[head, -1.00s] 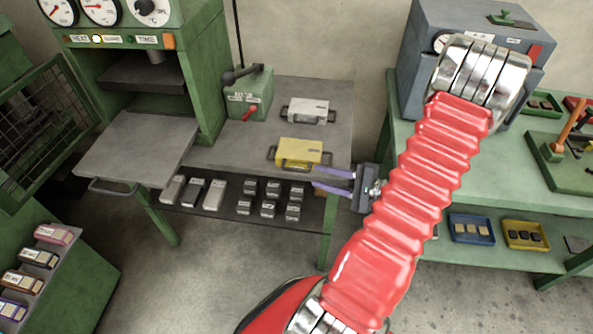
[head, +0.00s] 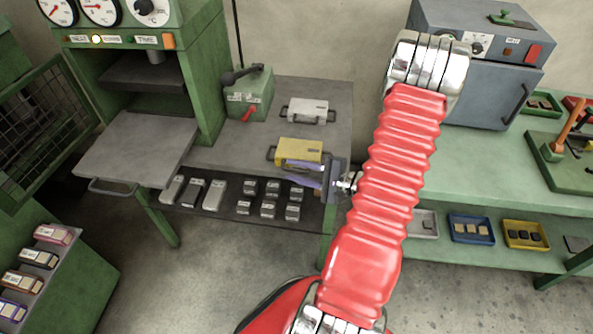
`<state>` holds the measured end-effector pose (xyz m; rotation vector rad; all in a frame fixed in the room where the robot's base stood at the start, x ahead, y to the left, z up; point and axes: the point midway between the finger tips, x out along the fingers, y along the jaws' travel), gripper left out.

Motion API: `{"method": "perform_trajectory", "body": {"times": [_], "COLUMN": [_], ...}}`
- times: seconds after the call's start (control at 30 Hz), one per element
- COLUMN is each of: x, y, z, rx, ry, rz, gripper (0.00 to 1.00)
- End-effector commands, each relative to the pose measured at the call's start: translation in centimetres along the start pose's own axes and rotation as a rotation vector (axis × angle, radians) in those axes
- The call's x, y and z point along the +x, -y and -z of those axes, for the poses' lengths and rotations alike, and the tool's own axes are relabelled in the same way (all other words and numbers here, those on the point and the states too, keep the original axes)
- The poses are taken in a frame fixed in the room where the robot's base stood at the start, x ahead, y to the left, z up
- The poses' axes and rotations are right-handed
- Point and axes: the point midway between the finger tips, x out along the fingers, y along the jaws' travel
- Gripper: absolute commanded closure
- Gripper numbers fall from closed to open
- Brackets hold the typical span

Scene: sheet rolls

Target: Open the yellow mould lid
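The yellow mould (head: 299,147) sits flat on the grey top of the press bench, near its right front edge, with its lid down. A dark handle shows at its left end. Its front handle, on the side toward me, is mostly hidden behind my upper finger. My gripper (head: 287,171) reaches in from the right with two purple fingers, one above the other in the picture. The fingers are apart with a visible gap. The upper finger overlaps the mould's front edge; I cannot tell whether it touches.
A similar grey mould (head: 308,110) lies behind the yellow one. A green box with a red lever (head: 248,95) stands to the left, beside the press (head: 165,70). Metal blocks lie on the shelf (head: 225,212) below. A blue-grey oven (head: 470,90) stands on the right bench.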

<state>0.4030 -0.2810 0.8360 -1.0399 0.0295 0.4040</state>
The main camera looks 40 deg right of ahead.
Motion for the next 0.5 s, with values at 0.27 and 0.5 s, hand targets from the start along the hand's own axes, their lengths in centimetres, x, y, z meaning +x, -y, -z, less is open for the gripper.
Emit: {"method": "perform_trajectory", "body": {"times": [0.27, 0.5], "x": [-0.01, -0.01], "y": [0.00, -0.01], "z": [-0.02, -0.04], "rx": [0.000, 0.000], "ry": [0.001, 0.001], "rz": [0.000, -0.001], "gripper": [0.82, 0.99]}}
